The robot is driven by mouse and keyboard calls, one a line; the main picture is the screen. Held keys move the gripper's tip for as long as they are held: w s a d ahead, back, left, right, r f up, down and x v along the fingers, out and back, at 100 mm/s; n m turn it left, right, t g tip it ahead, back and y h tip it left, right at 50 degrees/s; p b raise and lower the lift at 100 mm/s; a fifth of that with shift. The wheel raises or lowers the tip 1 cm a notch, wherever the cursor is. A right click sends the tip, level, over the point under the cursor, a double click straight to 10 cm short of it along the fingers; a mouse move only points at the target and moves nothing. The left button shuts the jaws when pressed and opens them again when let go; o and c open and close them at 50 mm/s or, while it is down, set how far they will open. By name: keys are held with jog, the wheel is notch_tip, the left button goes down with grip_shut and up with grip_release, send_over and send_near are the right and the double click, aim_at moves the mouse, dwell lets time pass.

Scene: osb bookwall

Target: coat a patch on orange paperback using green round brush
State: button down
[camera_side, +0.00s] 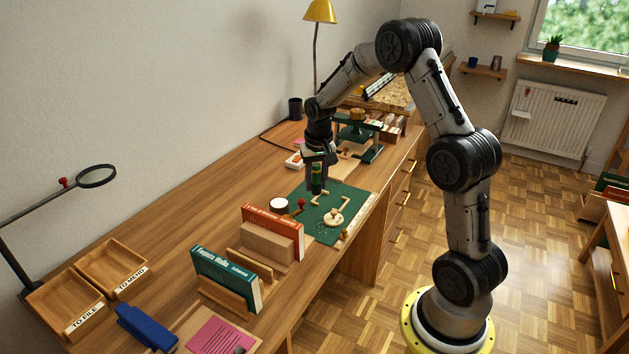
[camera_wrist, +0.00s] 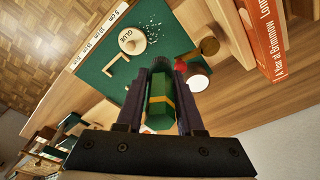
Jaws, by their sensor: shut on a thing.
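My gripper (camera_side: 316,158) is shut on the green round brush (camera_side: 317,181), held roughly upright over the back part of the green mat. In the wrist view my gripper (camera_wrist: 161,72) has its two dark fingers on either side of the brush (camera_wrist: 160,108), which shows green with a yellow band; its bristles cannot be made out. The orange paperback (camera_side: 273,228) stands upright in a wooden holder, nearer the side camera than my gripper and apart from it. Its cover (camera_wrist: 267,35) shows at the upper right of the wrist view. A round pale piece marked GLUE (camera_wrist: 132,41) lies on the mat.
The green mat (camera_side: 312,231) also carries small wooden pieces. A white-topped tub (camera_side: 279,204) and a red knob (camera_side: 300,203) stand between mat and paperback. A teal book (camera_side: 226,277) stands in front. A green press (camera_side: 360,134) stands behind my gripper.

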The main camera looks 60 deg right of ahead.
jog(key=shift+r, duration=0.1)
jog(key=w+d+r, duration=0.1)
jog(key=w+r, duration=0.1)
jog(key=w, duration=0.5)
send_over(279, 201)
notch_tip(279, 201, down, 3)
jog(key=shift+a+f, duration=0.1)
jog(key=shift+f, duration=3.05)
jog(key=shift+f, duration=0.55)
jog(key=shift+r, duration=0.1)
notch_tip(279, 201, up, 7)
